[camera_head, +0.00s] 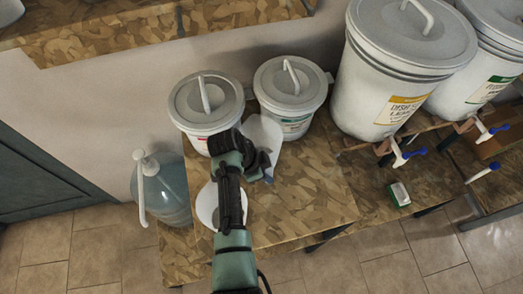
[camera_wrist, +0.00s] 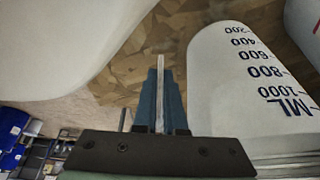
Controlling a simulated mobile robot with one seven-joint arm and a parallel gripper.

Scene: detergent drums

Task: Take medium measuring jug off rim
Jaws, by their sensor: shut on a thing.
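A white measuring jug (camera_head: 262,130) shows between the two smaller lidded drums, partly behind my gripper (camera_head: 266,172). In the wrist view a white measuring jug (camera_wrist: 235,75) with dark ML marks, upside down in the picture, stands just right of my fingers (camera_wrist: 160,85). My blue-grey fingers are shut on a thin pale upright strip between them, which looks like part of this jug. How the strip joins the jug is hidden. Another white vessel (camera_head: 207,205) rests on the wooden bench, partly covered by my arm. Contact between the jug and a drum rim cannot be made out.
The left small drum (camera_head: 205,100) and right small drum (camera_head: 290,88) stand at the back of the bench (camera_head: 310,205). Large drums (camera_head: 380,95) with taps stand to the right. A pump bottle (camera_head: 163,190) is at left. A small green-white box (camera_head: 399,194) lies right. The bench's front right is clear.

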